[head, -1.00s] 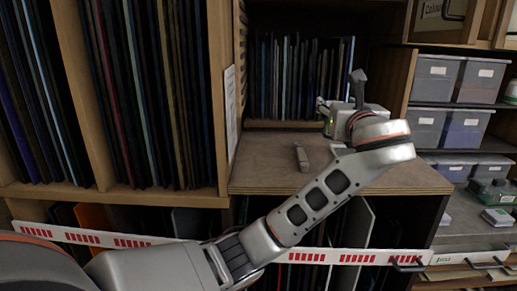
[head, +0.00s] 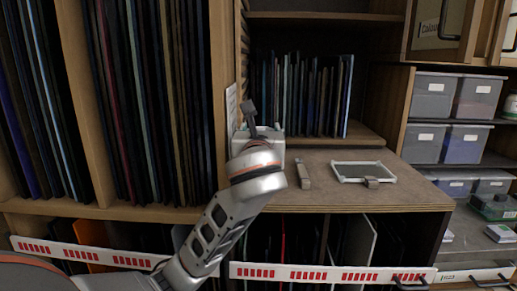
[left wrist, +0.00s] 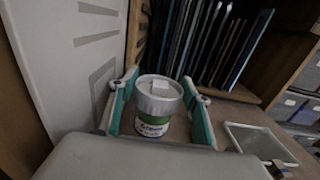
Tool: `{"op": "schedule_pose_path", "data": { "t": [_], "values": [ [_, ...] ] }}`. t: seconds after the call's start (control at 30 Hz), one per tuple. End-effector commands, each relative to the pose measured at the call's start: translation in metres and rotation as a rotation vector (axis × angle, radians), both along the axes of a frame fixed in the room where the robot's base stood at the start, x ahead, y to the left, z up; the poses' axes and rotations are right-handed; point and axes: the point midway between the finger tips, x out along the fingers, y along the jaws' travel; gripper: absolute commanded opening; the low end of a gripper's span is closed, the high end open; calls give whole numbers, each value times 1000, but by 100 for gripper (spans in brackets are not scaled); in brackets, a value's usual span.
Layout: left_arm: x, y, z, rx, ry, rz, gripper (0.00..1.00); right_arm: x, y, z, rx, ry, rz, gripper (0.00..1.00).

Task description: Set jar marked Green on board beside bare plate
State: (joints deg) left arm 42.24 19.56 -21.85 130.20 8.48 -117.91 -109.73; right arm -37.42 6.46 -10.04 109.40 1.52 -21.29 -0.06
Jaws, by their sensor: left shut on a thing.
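My left gripper (left wrist: 159,80) is shut on a white-lidded jar (left wrist: 157,95) with a green and white label. The jar stands upright between the teal fingers in the left wrist view; I cannot tell whether its base touches the board (head: 330,196). In the head view my left gripper (head: 262,135) is over the board's left end, and its wrist hides the jar. A pale-framed plate (head: 352,167) lies flat at the board's right, apart from the jar; it also shows in the left wrist view (left wrist: 255,141). My right gripper is not in view.
A small grey bar-like object (head: 303,176) lies on the board between the gripper and plate. Upright glass sheets (head: 300,95) stand behind. A white notice panel (left wrist: 70,60) is close left of the gripper. Grey bins (head: 435,97) are at right.

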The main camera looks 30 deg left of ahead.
Motion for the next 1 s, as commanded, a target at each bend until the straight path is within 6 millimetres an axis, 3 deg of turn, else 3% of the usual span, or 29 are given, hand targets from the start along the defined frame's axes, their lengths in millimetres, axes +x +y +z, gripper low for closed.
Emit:
{"op": "schedule_pose_path", "data": {
  "t": [0.27, 0.4, 0.53, 0.73, 0.97, 1.0],
  "values": [
    [0, 0, -17, 1, -3, 1, 6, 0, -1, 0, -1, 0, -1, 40],
    [0, 0, -42, 3, -1, 2, 6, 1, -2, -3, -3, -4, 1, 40],
    [-2, 3, -47, -1, -8, 2, 6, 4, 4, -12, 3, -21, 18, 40],
    [-2, 3, -46, 0, -5, 2, 6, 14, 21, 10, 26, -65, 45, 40],
    [-2, 3, -48, 1, -3, 2, 6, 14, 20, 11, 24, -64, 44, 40],
    [-2, 3, -48, 0, -2, 2, 55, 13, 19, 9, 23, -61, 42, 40]
  ]
}}
